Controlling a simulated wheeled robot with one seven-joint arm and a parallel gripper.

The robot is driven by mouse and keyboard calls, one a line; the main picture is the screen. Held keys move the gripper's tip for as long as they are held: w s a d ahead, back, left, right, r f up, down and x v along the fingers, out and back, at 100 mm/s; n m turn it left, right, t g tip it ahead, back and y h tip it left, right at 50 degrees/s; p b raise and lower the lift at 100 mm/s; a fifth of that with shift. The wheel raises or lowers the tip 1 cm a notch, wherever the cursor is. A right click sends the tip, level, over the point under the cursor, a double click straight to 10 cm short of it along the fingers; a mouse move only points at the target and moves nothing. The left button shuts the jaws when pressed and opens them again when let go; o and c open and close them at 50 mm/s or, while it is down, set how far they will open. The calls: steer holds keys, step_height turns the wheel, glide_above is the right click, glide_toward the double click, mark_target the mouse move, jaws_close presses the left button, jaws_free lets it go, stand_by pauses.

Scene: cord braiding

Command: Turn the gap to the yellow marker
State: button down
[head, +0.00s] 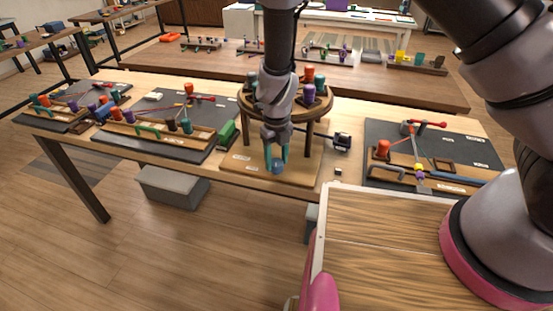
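The round wooden braiding disc (325,91) stands on dark legs over a wooden base board (243,172) in the middle of the table. Several spools, including a purple one (309,94), sit on top. My gripper (277,167) points down in front of the disc. Its two teal fingers stand apart, with a round blue piece (277,168) showing between their tips. I cannot tell whether the fingers press on it. My arm and gripper hide the disc's front left part. I cannot make out a gap or a yellow marker on the disc.
Dark mats with wooden racks and cords lie left (160,127) and right (465,145) on the table. The right one carries a small yellow piece (418,167). A small dark device (342,141) stands right of the base board. Another bench (390,85) is behind.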

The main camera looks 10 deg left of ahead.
mark_target(276, 162)
steer(key=shift+m, duration=1)
steer(key=shift+c, duration=1.3)
jaws_free()
steer(key=shift+r, duration=0.15)
step_height(276, 162, up, 10)
steer(key=shift+r, duration=0.25)
